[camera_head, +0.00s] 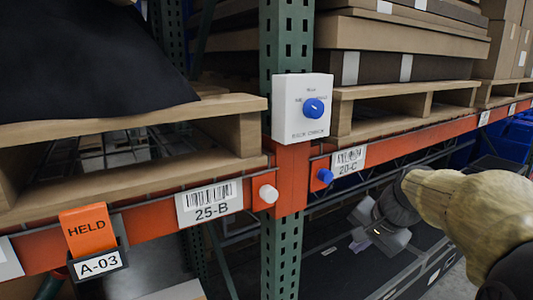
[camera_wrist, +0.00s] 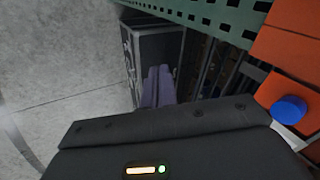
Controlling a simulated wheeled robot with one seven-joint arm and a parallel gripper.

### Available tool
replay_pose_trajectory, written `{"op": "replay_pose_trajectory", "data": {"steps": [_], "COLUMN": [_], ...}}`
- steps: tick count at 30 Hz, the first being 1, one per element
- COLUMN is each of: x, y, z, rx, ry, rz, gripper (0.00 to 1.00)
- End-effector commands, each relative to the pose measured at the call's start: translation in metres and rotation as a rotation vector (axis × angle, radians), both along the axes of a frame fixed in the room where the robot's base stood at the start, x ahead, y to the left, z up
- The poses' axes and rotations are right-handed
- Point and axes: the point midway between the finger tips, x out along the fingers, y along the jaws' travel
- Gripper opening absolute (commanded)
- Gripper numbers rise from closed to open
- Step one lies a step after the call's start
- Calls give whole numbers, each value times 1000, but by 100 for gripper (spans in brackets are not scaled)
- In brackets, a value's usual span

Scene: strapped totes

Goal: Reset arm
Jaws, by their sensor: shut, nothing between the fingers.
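My arm reaches in from the right in the head view, with a beige cover and a dark wrist. My gripper (camera_head: 360,246) points down and left, below the orange shelf beam (camera_head: 445,138). In the wrist view my gripper (camera_wrist: 158,88) shows two grey-purple fingers lying together, shut with nothing between them. The gripper is apart from the beam and the controls on it.
A white box with a blue knob (camera_head: 314,107) is on the green post (camera_head: 286,35). A white button (camera_head: 268,193) and a blue button (camera_head: 325,176) stick out from the beam. An orange HELD tag (camera_head: 87,229) hangs at left. Pallets (camera_head: 130,187) rest above.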

Motion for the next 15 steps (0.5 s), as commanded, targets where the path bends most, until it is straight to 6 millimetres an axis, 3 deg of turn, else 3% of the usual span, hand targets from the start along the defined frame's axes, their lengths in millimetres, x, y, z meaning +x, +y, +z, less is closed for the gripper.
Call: {"op": "replay_pose_trajectory", "data": {"steps": [1, 3, 9, 15], "x": [-11, -26, -79, -125], "y": [9, 16, 38, 53], "z": [-26, -58, -136, -180], "rx": [-52, -127, -327, -449], "ry": [30, 59, 116, 126], "rz": [55, 134, 416, 664], "gripper": [0, 0, 0, 0]}}
